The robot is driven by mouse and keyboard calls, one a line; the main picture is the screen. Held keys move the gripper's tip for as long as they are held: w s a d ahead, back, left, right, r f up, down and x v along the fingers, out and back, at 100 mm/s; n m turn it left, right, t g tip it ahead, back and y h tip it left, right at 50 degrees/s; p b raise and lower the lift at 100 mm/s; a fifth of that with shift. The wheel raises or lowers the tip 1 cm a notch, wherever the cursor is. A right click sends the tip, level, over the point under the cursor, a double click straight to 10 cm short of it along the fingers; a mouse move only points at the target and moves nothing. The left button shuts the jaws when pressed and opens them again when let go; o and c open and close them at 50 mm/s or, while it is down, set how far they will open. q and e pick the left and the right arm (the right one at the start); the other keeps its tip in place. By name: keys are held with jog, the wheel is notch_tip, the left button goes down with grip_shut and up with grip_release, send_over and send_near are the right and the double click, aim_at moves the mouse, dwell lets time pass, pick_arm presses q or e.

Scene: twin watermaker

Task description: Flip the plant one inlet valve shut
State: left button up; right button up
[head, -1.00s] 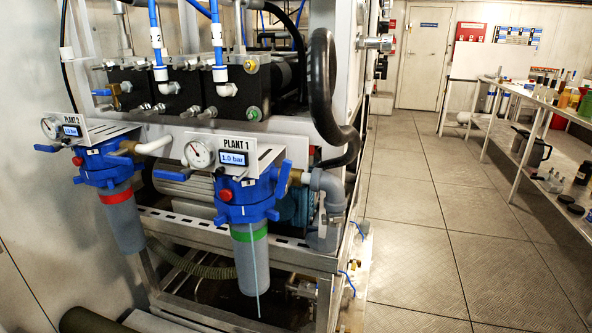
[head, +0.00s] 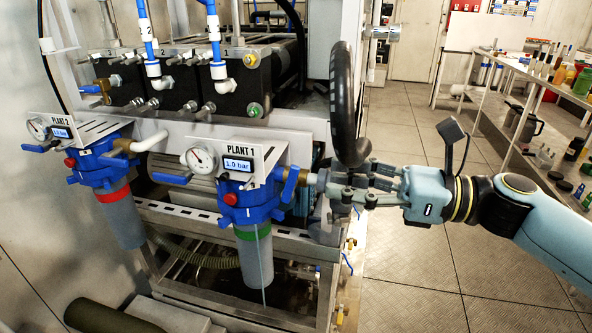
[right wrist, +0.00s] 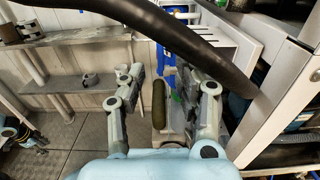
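The PLANT 1 filter unit (head: 245,205) has a blue head, a red button, a gauge and a display reading 1.0 bar. My right gripper (head: 330,188) is just right of the handle and fitting, pointing left. In the right wrist view its two fingers (right wrist: 168,80) are apart with nothing gripped between them. The handle is not clearly made out there. A small pale blue and dark part at that view's left edge looks like my left gripper (right wrist: 28,138); its state is unclear.
A thick black hose (head: 345,105) hangs close above my right gripper and crosses the right wrist view (right wrist: 190,35). The PLANT 2 unit (head: 98,165) stands to the left. A bench (head: 500,128) with bottles is at right; the floor (head: 420,255) between is open.

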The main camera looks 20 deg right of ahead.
aim_at(293, 192)
jog(key=p+x, duration=0.1)
jog(key=x, duration=0.7)
jog(key=shift+d, duration=0.1)
grip_shut()
